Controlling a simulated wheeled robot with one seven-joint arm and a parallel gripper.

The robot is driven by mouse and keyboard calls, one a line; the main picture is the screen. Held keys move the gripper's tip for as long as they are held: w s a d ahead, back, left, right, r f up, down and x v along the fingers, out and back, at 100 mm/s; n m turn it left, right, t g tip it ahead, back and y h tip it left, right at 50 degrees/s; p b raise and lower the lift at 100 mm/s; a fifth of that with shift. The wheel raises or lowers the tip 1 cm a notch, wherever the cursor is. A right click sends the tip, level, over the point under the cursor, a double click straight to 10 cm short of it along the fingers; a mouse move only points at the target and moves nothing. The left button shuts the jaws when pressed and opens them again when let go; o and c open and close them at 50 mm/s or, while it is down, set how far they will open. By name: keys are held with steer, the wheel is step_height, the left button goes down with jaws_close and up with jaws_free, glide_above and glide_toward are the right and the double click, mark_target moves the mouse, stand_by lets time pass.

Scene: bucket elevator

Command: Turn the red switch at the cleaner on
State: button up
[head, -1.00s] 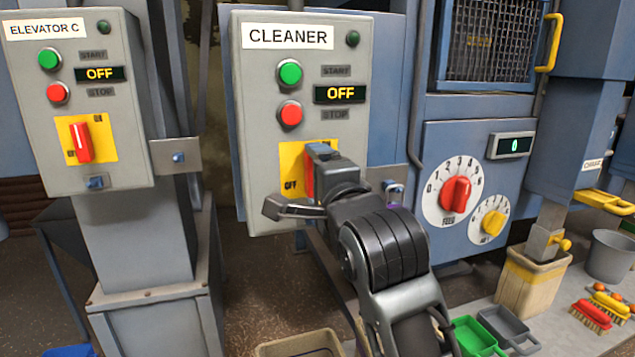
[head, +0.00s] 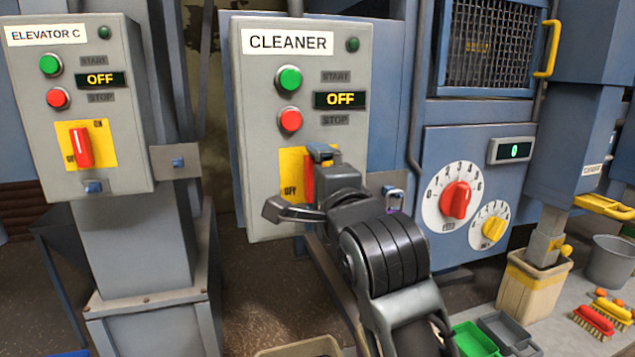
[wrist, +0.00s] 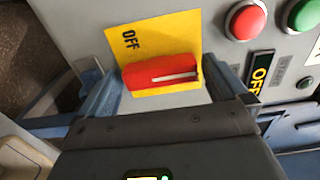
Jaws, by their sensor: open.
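The red switch (head: 308,180) sits on a yellow plate (head: 290,165) low on the grey cleaner panel (head: 257,120). Its handle stands upright in the head view, partly hidden by my gripper. The display (head: 340,99) reads OFF. My gripper (head: 303,182) is open at the switch, one finger above and one below. In the wrist view, the red handle (wrist: 160,76) with its white line lies between the two open fingers of my gripper (wrist: 163,92). Gaps show at both ends, with no clear contact. The OFF mark shows on the plate; the ON mark is not visible.
The elevator C panel (head: 130,160) with a similar red switch (head: 81,147) stands to the left. A bracket with a padlock (head: 394,198) is just right of my gripper. Feed dials (head: 457,199), bins (head: 505,330) and brushes (head: 594,320) are further right.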

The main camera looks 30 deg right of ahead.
steer(key=shift+s, duration=0.1)
steer(key=v, duration=0.7)
steer(key=shift+s, duration=0.3)
steer(key=shift+a, duration=0.15)
steer(key=s+a+f+n+g+y+p, duration=0.1)
steer(key=s+a+f+n+y+p, duration=0.15)
steer(key=s+f+n, duration=0.5)
steer(key=s+a+f+n+y+p, duration=0.1)
steer(key=s+f+n+y+p, duration=0.15)
steer(key=s+f+n, duration=0.45)
steer(key=s+a+r+n+g+p, duration=0.1)
steer(key=s+n+p, duration=0.3)
steer(key=s, duration=1.7)
steer(key=n, duration=0.3)
steer(key=shift+s+a+r+g, duration=0.2)
steer(key=shift+a+r+g, duration=0.05)
steer(key=shift+a+g, duration=0.1)
